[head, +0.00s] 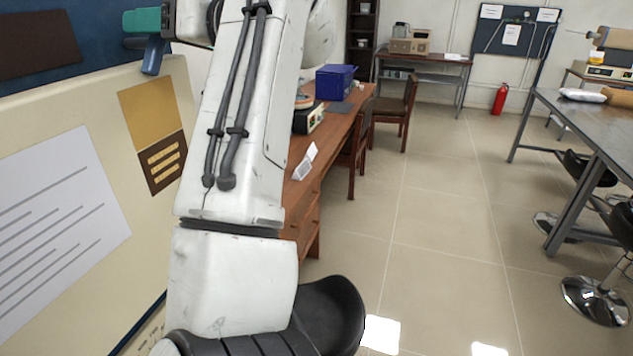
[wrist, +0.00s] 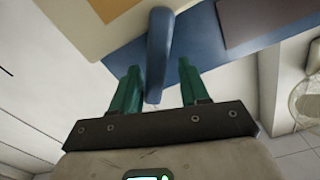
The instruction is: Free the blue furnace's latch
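The blue furnace (head: 62,105) fills the left of the head view, with a blue upper band and a cream lower front. Its latch is a blue bar (head: 153,55), partly hidden by my gripper (head: 143,21) at the top. In the wrist view the latch (wrist: 159,45) runs down between the two green fingers of my gripper (wrist: 157,84). The fingers are apart, one on each side of the latch, with a visible gap on both sides. The gripper is open and holds nothing. My arm hides part of the furnace's right side.
A long wooden bench (head: 328,133) with a blue box (head: 336,82) stands behind my arm, with chairs (head: 393,110) along it. A grey table (head: 597,118) and stools (head: 597,300) are at the right. The tiled floor (head: 450,210) between them is clear.

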